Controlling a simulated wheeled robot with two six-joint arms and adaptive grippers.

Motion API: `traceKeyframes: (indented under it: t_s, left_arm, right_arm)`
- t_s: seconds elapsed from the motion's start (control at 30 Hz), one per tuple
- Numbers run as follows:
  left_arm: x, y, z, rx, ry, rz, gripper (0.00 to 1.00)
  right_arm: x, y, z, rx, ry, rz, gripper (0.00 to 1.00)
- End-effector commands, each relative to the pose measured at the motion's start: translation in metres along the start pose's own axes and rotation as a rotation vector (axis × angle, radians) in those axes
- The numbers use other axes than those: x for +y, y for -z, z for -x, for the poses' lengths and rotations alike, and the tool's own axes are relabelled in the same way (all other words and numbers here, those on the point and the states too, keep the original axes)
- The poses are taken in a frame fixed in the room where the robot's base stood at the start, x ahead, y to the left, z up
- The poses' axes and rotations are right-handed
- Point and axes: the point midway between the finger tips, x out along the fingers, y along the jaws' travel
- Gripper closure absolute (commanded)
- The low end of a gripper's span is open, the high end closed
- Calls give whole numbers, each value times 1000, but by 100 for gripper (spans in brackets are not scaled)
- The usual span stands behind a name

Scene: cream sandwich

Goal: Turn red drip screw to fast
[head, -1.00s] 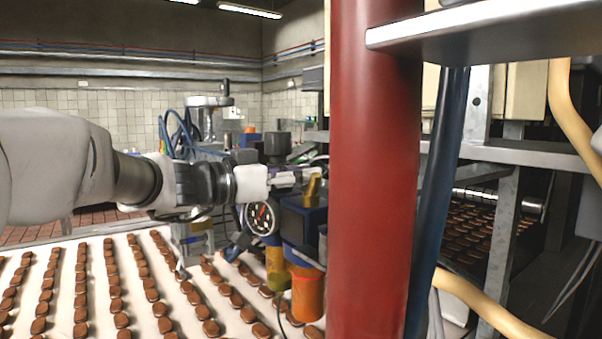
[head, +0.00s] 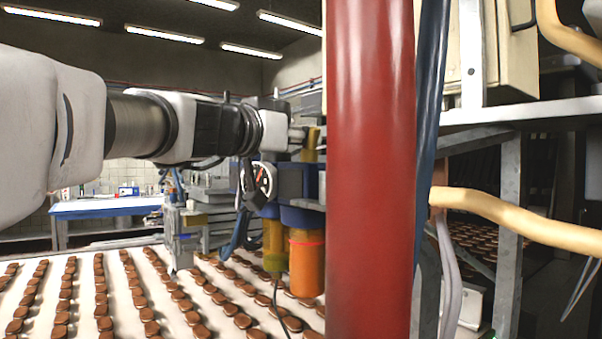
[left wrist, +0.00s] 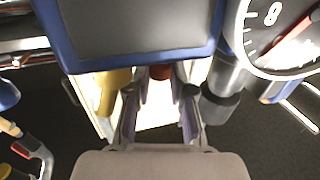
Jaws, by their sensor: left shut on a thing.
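The red drip screw (left wrist: 160,72) shows as a small red end below the blue-edged grey unit (left wrist: 140,28) in the left wrist view. My left gripper (left wrist: 158,95) has a finger on each side of it and is shut on it, though the contact itself is hard to see. In the head view my left gripper (head: 298,138) reaches in from the left to the top of the blue filter unit (head: 298,183), beside a brass-coloured part (head: 311,146). The screw is hidden there. My right gripper is not in view.
A round gauge (head: 264,180) sits by the unit, above amber bowls (head: 307,268). A thick red post (head: 370,170) stands close on the right. Rows of brown biscuits lie on a white conveyor (head: 85,282) below. A pale hose (head: 500,215) runs at the right.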

Motion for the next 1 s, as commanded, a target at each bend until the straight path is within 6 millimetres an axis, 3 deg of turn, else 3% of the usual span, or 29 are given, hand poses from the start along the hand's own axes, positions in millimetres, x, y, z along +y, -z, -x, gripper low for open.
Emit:
traceKeyframes:
  t_s: [0.03,0.37,0.4,0.43,0.47,0.9,1.0]
  left_arm:
    - [1,-8,-2,-6,15,-2,100]
    - [0,-4,-1,-6,31,1,100]
    - [0,-3,-1,-6,30,1,68]
    - [0,-3,-1,-5,30,1,57]
    - [0,-3,-1,-5,30,1,52]
    - [1,-1,-1,-2,28,-1,52]
    - [1,8,-1,-1,28,-1,52]
  right_arm:
    - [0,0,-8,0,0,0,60]
    - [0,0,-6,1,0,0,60]
    - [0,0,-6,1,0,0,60]
    - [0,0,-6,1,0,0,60]
    - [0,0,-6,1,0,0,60]
    - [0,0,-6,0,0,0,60]
    - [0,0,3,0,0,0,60]
